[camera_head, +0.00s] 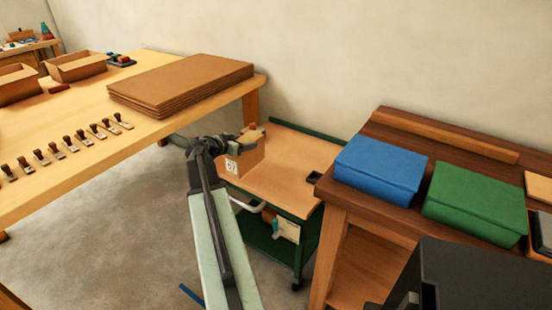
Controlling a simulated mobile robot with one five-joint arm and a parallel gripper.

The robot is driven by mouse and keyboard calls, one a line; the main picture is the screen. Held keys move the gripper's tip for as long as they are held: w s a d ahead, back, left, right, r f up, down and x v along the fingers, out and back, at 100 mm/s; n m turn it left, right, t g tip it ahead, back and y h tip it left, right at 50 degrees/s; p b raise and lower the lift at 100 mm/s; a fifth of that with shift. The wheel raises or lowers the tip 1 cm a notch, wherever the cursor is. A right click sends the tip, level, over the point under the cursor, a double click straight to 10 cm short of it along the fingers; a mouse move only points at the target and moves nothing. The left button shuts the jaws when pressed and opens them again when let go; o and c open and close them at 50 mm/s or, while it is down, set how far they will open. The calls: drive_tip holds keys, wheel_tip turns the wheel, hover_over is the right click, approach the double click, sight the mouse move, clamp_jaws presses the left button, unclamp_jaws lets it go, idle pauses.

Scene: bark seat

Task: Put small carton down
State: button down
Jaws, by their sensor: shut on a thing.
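The small carton (246,160) is a brown box with a white printed label on its near face. It shows at the end of my arm, over the left part of the wooden top of a green cart (301,160). My gripper (247,139) is shut on the carton at its upper part. The carton's base looks close to the cart top, but I cannot tell whether it touches. Part of the carton's left side is hidden by my gripper and arm.
The cart top is mostly clear, with a small dark item (313,177) at its right. A light wooden table (60,112) with stacked cardboard sheets (181,82) stands left. A dark wooden bench (430,135) with blue (379,168) and green (476,203) boxes stands right.

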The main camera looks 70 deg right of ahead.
drive_tip(key=s+d+f+b, duration=0.5)
drive_tip(key=s+d, duration=0.4)
drive_tip(key=shift+d, duration=0.4)
drive_tip(key=shift+c, duration=1.4)
unclamp_jaws()
drive_tip(key=p+v, duration=0.5)
drive_tip(key=v, duration=0.7)
drive_tip(key=shift+r, duration=0.2)
